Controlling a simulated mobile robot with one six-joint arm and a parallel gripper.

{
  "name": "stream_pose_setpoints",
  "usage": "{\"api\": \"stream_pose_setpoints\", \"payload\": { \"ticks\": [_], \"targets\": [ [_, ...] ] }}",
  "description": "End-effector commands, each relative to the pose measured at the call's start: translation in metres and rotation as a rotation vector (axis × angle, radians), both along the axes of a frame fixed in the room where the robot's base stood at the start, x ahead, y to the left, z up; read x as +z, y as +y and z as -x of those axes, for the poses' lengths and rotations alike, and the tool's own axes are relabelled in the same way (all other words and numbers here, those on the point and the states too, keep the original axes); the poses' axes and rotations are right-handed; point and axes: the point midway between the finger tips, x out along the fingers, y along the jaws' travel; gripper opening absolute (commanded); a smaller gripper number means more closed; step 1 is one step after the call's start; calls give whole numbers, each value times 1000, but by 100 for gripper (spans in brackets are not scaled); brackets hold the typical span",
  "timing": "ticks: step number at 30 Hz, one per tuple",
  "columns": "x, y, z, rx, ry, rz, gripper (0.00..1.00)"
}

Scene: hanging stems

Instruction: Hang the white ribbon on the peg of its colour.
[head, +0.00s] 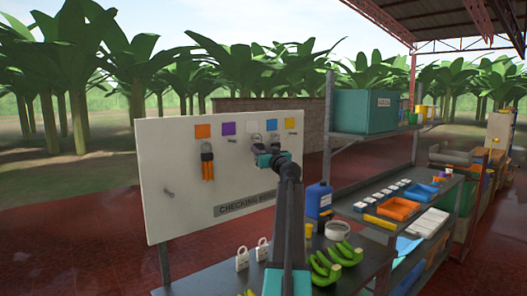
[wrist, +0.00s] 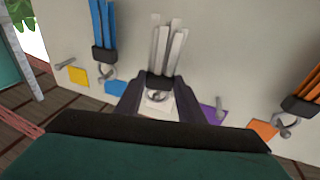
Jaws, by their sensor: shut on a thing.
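The white ribbon (wrist: 170,45) is a bundle of pale strips with a dark collar and a metal ring. My gripper (wrist: 158,88) is shut on its collar, close to the board. The ring lies over the white square (wrist: 157,106), which also shows in the head view (head: 251,127). The white peg cannot be made out, so I cannot tell whether the ring is around it. In the head view my gripper (head: 270,158) hides most of the ribbon.
An orange ribbon (head: 207,165) hangs left on the board (head: 165,205); a blue ribbon (wrist: 103,25) hangs beside my gripper. The purple peg (wrist: 220,105) and yellow peg (wrist: 65,64) are bare. Padlocks (head: 242,258) and bananas (head: 325,266) sit below.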

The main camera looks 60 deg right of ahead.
Motion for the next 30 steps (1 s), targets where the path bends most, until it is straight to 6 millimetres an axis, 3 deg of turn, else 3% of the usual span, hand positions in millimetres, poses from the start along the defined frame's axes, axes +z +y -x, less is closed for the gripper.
{"api": "stream_pose_setpoints", "payload": {
  "ticks": [30],
  "targets": [
    [-8,-2,-11,1,0,0,14]
  ]
}}
